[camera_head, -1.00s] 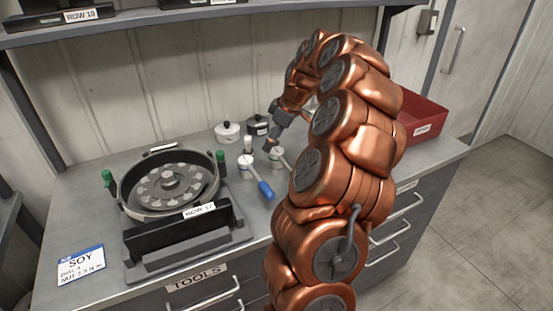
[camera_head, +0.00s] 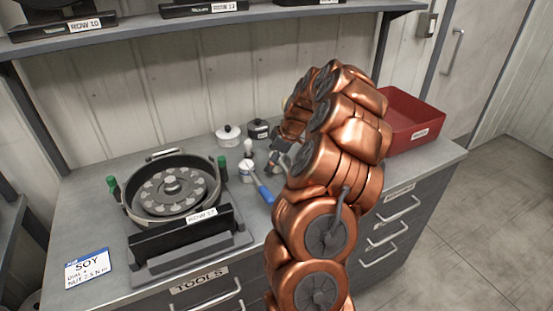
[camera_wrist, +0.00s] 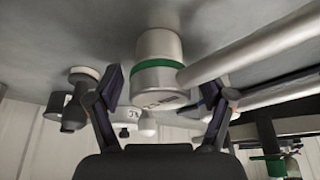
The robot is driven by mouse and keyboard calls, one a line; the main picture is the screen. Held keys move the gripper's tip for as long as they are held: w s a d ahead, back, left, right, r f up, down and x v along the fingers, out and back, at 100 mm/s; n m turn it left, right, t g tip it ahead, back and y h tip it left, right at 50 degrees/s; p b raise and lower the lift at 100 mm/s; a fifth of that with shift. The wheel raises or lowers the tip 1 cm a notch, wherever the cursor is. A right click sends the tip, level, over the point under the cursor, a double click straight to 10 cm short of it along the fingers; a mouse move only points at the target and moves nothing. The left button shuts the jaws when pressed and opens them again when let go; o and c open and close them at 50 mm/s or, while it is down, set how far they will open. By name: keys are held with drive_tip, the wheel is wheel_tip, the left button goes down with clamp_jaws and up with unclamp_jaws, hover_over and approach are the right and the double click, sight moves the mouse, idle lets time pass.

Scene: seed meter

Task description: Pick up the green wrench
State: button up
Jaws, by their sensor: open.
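In the wrist view, a pale grey cylinder with a green band (camera_wrist: 160,72) shows between the fingers of my gripper (camera_wrist: 162,90), which is open and empty. Whether the fingers touch it I cannot tell. A long pale bar (camera_wrist: 250,52) runs from near the cylinder to the right edge. In the head view, my gripper (camera_head: 280,152) is low over the bench behind my arm, which hides much of that spot. A blue-handled tool (camera_head: 262,190) lies left of it, by a small white pot (camera_head: 246,172).
A round seed meter (camera_head: 170,190) with green knobs sits on the bench at left, behind a black ROW 17 stand (camera_head: 180,235). White (camera_head: 228,135) and black (camera_head: 259,129) lidded pots stand at the back. A red bin (camera_head: 412,125) is at right.

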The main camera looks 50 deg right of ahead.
drive_tip(key=shift+f, duration=0.1)
drive_tip(key=shift+c, duration=0.3)
clamp_jaws()
idle(0.4)
